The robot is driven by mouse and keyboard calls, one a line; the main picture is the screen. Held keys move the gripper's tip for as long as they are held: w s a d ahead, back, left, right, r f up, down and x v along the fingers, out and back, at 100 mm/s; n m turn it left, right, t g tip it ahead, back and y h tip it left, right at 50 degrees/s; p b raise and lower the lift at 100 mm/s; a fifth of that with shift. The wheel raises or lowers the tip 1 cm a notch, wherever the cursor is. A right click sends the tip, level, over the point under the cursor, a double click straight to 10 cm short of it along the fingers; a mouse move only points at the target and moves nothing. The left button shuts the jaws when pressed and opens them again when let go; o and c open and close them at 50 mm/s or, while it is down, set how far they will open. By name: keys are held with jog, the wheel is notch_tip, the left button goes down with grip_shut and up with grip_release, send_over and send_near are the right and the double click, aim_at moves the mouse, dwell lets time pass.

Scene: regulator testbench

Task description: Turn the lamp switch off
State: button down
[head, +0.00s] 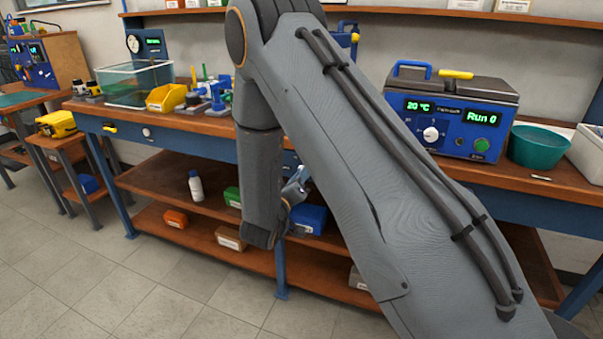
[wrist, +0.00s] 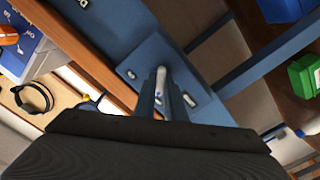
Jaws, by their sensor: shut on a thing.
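In the wrist view, a blue plate on the bench's blue front rail carries a small pale lever, which I take to be the lamp switch (wrist: 161,73). My gripper (wrist: 162,94) reaches the plate, with its narrow fingers closed around this lever. The fingers hide part of the lever, so its exact position is hard to tell. In the head view my gripper (head: 297,187) shows only partly beside my arm, in front of the bench. The switch is hidden there. I cannot make out the lamp in either view.
A blue test unit (head: 455,128) and a green bowl (head: 537,147) stand on the bench at right. A clear tank (head: 138,83) and a yellow bin (head: 166,97) stand at left. Lower shelves hold a white bottle (head: 196,187) and boxes. The floor in front is clear.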

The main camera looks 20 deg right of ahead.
jog(key=shift+a, duration=0.1)
dwell(0.3)
jog(key=c, duration=1.8)
grip_release()
jog(key=v, duration=0.7)
jog(key=shift+s+a, duration=0.2)
jog(key=shift+s, duration=0.05)
